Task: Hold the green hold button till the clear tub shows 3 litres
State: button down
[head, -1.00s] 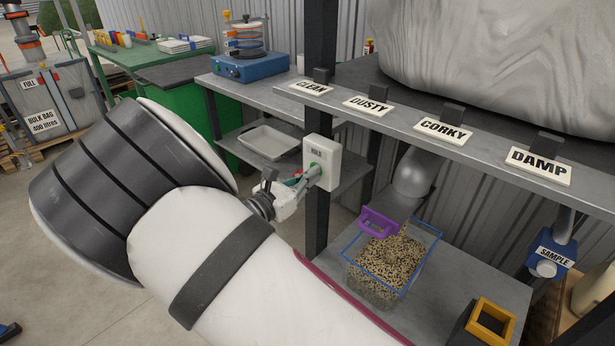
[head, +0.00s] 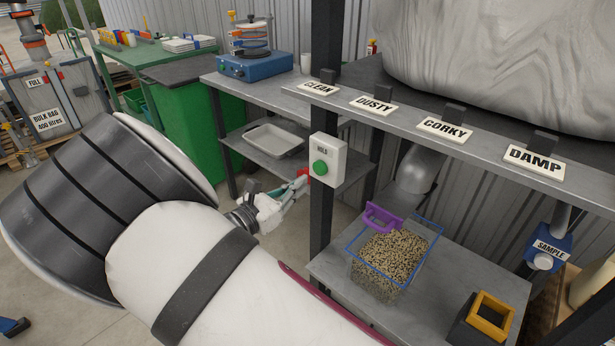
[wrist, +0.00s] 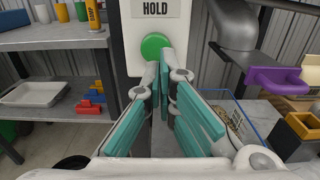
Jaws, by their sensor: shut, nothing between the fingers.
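The green hold button (head: 320,168) sits on a white box marked HOLD on a dark post. It also shows in the wrist view (wrist: 153,46), just beyond my fingertips. My gripper (head: 303,178) is shut and empty, a little left of the box and apart from the button in the head view. In the wrist view its teal-padded fingers (wrist: 163,72) meet just below the button. The clear tub (head: 378,283) with a blue rim stands on the lower shelf, holding speckled grain. I cannot read any litre marks.
A blue SAMPLE unit (head: 551,250) is at the right. The shelf above carries CLEAN, DUSTY, CORKY and DAMP signs. A grey tray (head: 273,139) lies on a shelf behind my gripper.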

jog(key=v, duration=0.7)
jog(key=shift+s+a, duration=0.1)
dwell(1.0)
jog(key=s+d+r+m+g+y+p, duration=0.1)
jog(key=s+d+r+m+g, duration=0.3)
jog(key=d, duration=0.4)
jog(key=s+d+r+m+g+y+p, duration=0.1)
jog(key=s+d+r+m+g+p, duration=0.1)
jog(key=d+r+m+g, duration=0.45)
jog(key=s+d+r+m+g+p, duration=0.1)
jog(key=s+d+r+m+g, duration=0.15)
jog(key=d, duration=0.65)
jog(key=s+d+r+m+t+y+p, duration=0.1)
jog(key=s+d+r+m+y+p, duration=0.1)
jog(key=s+r+m, duration=0.4)
jog(key=s+d+r+m+t+y+p, duration=0.2)
jog(key=s+r+m+y, duration=0.4)
jog(key=s, duration=1)
jog(key=d+m+y+p, duration=0.1)
jog(key=d+m, duration=0.1)
jog(key=m, duration=0.1)
jog(key=shift+d, duration=0.2)
